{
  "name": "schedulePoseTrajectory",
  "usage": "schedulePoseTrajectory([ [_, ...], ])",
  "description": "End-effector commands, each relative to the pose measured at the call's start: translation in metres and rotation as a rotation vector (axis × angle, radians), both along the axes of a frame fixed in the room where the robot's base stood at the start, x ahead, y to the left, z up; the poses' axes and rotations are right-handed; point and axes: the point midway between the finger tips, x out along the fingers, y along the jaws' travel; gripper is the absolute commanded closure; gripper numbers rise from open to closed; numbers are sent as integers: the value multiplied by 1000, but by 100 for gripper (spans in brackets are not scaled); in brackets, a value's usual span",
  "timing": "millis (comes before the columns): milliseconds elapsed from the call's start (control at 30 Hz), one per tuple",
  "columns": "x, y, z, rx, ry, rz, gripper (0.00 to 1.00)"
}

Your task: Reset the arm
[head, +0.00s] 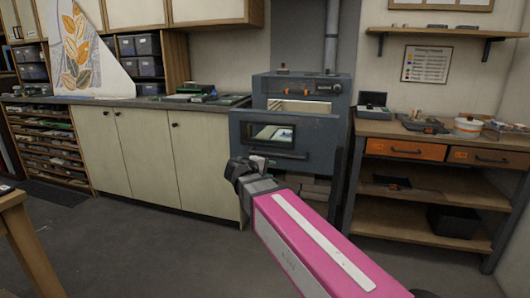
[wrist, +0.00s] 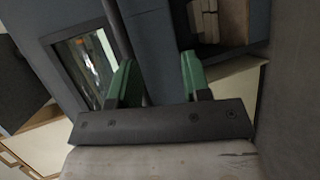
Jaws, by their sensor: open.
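My arm (head: 310,240) is the pink link with a white strip, reaching from the lower right toward the middle of the head view. My gripper shows in the wrist view (wrist: 157,78) with two green fingers apart and nothing between them. In the head view the dark end of the arm (head: 252,177) is in front of the kiln's lower left, and the fingers cannot be made out there. The grey-blue kiln (head: 275,150) has a front panel with a window (head: 268,133) and an opening above it. The window (wrist: 88,62) also shows tilted in the wrist view.
Cream cabinets (head: 145,150) with a dark counter stand left of the kiln. A wooden workbench (head: 440,195) with orange-fronted drawers and a black bin (head: 455,222) stands right. A wooden table corner (head: 25,240) is at the left edge. The grey floor (head: 150,260) between is clear.

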Motion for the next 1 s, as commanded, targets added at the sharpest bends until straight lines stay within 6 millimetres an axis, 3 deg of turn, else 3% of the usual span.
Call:
schedulePoseTrajectory([
  [100,-6,-45,-56,138,100,-83,56],
  [300,-30,-107,-145,409,253,-245,56],
  [600,-90,-168,-249,839,422,-529,56],
  [800,-124,-186,-289,1081,481,-692,56],
  [1000,-137,-190,-303,1191,499,-763,56],
])
